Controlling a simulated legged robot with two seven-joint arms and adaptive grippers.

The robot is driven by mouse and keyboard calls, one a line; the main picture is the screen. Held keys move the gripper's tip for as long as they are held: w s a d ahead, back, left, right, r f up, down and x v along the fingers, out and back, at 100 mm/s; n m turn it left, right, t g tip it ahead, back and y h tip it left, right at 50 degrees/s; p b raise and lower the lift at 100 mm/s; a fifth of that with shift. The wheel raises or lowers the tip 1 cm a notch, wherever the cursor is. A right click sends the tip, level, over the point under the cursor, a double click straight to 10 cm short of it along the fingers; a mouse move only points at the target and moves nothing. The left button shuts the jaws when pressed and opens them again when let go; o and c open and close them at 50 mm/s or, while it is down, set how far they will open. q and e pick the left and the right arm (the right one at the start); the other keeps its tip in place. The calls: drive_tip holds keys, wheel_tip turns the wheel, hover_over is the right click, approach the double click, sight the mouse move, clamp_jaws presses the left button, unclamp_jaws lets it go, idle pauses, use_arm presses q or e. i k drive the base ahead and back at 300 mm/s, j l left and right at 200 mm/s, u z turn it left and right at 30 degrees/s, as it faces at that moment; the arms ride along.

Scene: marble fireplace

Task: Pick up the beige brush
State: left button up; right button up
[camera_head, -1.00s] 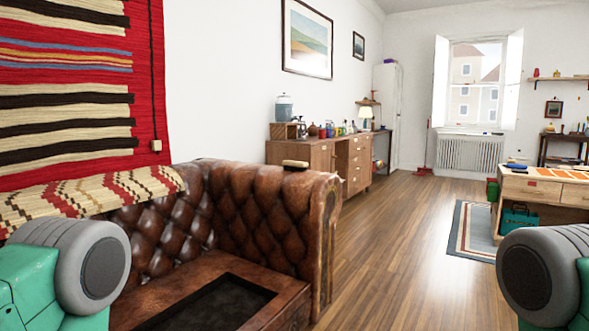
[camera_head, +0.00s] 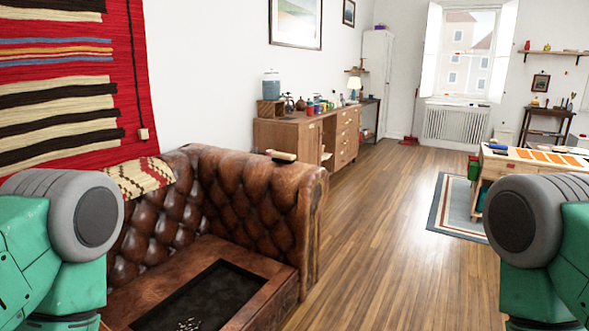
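A small beige object with a dark underside, which looks like the beige brush (camera_head: 283,155), lies on top of the brown leather sofa's arm (camera_head: 313,180), near the middle of the picture. It is too small to make out bristles. Green and grey links of my two arms show at the lower left and lower right edges. Neither gripper is in view, and nothing of mine touches the brush.
The tufted sofa has a dark sunken tray-like area (camera_head: 205,298) in its seat. A wooden sideboard (camera_head: 290,140) with jars and a lamp (camera_head: 354,85) stands behind along the wall. Wooden floor (camera_head: 385,235) lies clear to the right. A desk (camera_head: 515,165) stands on a rug (camera_head: 450,210).

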sight(276, 156)
drive_tip(key=i+l+z, duration=0.3)
drive_tip(key=i+z, duration=0.15)
drive_tip(key=i, duration=0.3)
drive_tip(key=i+z, duration=0.5)
drive_tip(key=i, duration=1.3)
drive_tip(key=i+l+u, duration=0.1)
drive_tip(key=i, duration=0.85)
drive_tip(key=i+u, duration=0.4)
drive_tip(key=i+l+u, duration=0.1)
drive_tip(key=i+u, duration=0.35)
drive_tip(key=i, duration=0.15)
drive_tip(key=i+l+u, duration=0.4)
drive_tip(key=i+j, duration=0.05)
drive_tip(key=j, duration=0.05)
